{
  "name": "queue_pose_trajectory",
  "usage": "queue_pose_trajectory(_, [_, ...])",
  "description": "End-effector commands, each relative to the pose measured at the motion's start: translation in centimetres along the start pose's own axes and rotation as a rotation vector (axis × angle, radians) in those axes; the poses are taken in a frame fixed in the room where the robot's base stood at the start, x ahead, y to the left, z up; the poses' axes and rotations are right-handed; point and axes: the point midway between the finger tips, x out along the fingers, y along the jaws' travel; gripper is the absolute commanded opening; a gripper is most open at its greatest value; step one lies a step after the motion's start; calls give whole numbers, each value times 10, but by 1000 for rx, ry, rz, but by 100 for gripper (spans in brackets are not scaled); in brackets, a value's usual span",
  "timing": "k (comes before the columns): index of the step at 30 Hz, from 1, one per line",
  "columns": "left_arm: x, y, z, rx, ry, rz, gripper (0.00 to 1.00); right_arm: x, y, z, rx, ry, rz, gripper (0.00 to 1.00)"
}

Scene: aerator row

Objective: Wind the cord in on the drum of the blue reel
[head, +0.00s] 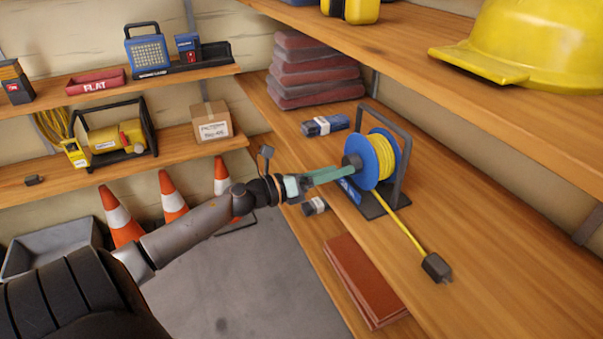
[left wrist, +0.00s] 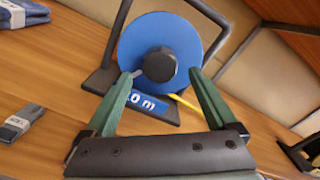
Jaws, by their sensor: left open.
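The blue reel (head: 361,152) stands upright in a dark frame on the wooden shelf, with yellow cord (head: 385,157) on its drum. A length of cord runs off toward the front to a dark plug (head: 436,267) lying on the shelf. My left gripper (head: 345,172) is open at the reel's near face. In the left wrist view, its green fingers (left wrist: 164,80) point at the reel's blue disc (left wrist: 178,30), on either side of the dark hub knob (left wrist: 160,63). Whether they touch the knob I cannot tell. My right gripper is not in view.
A yellow helmet (head: 540,45) sits on the upper shelf (head: 440,80) at right. Folded brown cloths (head: 315,75) are stacked behind the reel. Small packets (head: 325,125) and reddish-brown boards (head: 362,280) lie nearby. Traffic cones (head: 172,195) stand at left.

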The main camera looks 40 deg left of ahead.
Motion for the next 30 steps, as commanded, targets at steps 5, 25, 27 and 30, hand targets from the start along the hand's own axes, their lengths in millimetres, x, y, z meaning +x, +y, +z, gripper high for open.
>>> queue_pose_trajectory(5, [-28, 0, -2, -2, 3, 2, 91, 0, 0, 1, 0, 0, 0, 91])
queue_pose_trajectory(25, [-89, 0, 0, 1, 1, -1, 91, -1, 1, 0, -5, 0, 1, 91])
queue_pose_trajectory(27, [-89, 0, 0, 2, 0, -1, 91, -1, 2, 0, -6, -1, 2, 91])
queue_pose_trajectory(30, [-89, 0, 0, 1, 0, -1, 91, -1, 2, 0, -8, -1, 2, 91])
